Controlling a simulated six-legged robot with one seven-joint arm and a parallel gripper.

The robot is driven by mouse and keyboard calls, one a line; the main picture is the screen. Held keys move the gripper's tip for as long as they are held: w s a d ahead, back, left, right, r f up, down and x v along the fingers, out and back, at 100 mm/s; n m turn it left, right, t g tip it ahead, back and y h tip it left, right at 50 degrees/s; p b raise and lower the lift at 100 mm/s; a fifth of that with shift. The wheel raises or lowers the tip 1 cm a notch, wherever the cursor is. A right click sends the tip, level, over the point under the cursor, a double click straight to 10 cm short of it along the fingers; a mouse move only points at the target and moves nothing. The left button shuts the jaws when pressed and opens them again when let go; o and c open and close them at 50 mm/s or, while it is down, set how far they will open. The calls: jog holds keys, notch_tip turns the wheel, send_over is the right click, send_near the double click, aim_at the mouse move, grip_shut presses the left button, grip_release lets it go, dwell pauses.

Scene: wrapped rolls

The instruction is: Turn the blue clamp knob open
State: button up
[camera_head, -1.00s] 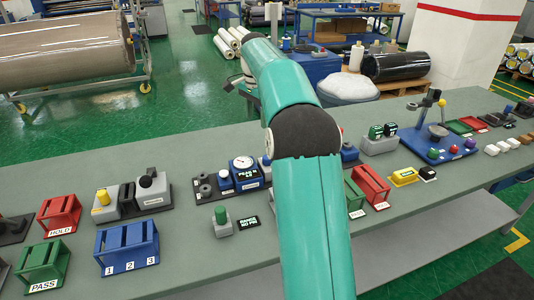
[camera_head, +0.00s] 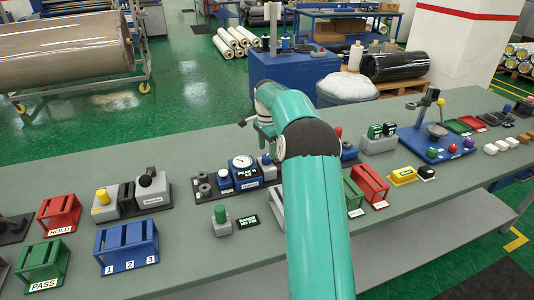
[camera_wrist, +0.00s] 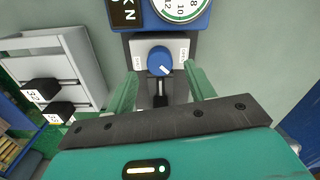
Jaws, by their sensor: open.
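The blue clamp knob (camera_wrist: 160,60) shows in the wrist view as a round knob on a light grey plate (camera_wrist: 179,50) below a dial gauge. Its white pointer line points to the lower right. Small lettering stands on both sides of it, too small to read. My gripper (camera_wrist: 163,82) is open and empty; its two green fingers lie on either side of the knob's lower side in the picture, apart from it. In the head view the knob (camera_head: 265,160) sits right of the gauge, partly behind my arm, and my fingertips are hidden there.
The dial gauge (camera_head: 243,162) is fixed in a blue box beside the knob. A green knob block (camera_head: 221,220) and a black label card (camera_head: 248,221) lie in front. Red and green racks (camera_head: 371,182) stand to the right. The grey bench top (camera_head: 200,260) has free room at the front.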

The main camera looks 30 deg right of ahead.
jog(key=shift+f, duration=1.25)
jog(key=c, duration=1)
jog(key=shift+n, duration=0.4)
jog(key=n, duration=0.3)
jog(key=shift+n, duration=0.3)
jog(key=shift+w+r+n, duration=0.1)
jog(key=shift+n, duration=2.2)
